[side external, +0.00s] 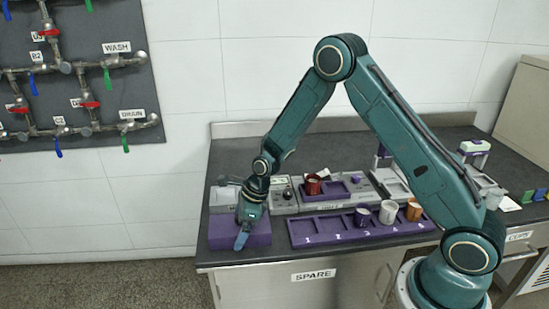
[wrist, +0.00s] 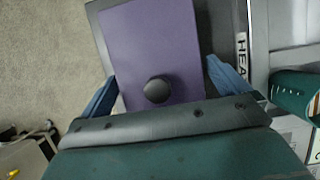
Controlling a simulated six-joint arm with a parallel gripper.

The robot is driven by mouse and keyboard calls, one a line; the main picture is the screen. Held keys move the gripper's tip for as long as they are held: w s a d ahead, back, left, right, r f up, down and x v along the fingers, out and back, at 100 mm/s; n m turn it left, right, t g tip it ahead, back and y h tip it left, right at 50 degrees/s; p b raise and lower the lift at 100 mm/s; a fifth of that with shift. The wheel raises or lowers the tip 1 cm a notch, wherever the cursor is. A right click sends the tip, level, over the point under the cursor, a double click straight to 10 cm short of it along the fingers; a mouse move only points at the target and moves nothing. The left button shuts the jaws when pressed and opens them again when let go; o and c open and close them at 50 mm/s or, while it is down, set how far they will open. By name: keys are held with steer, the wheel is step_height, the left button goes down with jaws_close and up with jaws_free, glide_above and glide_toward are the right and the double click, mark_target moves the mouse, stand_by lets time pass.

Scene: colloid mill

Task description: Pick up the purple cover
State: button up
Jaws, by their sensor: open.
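The purple cover (side external: 226,234) is a flat purple block at the left front end of the bench in the side external view. In the wrist view the purple cover (wrist: 155,45) has a round dark knob (wrist: 157,90) near its lower edge. My gripper (side external: 242,238) is over the cover, pointing down. In the wrist view my gripper (wrist: 163,85) has its blue fingers apart on either side of the cover and knob, holding nothing. Whether the fingers touch the cover cannot be told.
A purple tray (side external: 330,232) with numbered slots lies to the right, holding a purple cup (side external: 362,216), a white cup (side external: 388,211) and an orange cup (side external: 413,210). A red cup (side external: 313,184) stands behind on grey equipment. Pipes with valves hang on the left wall.

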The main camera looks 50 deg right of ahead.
steer(key=shift+c, duration=0.2)
stand_by(0.3)
steer(key=c, duration=0.9)
steer(key=shift+r, duration=0.15)
step_height(320, 180, up, 20)
steer(key=shift+f, duration=0.1)
steer(key=shift+w+f, duration=0.1)
stand_by(0.6)
steer(key=w+d+f, duration=0.2)
steer(key=w+d, duration=0.1)
steer(key=w+d+f, duration=0.3)
steer(key=w+d, duration=0.1)
steer(key=w+d+f, duration=0.2)
steer(key=w+d, duration=0.1)
steer(key=shift+w+d+f, duration=0.15)
steer(key=shift+w+d, duration=0.1)
steer(key=shift+d, duration=0.05)
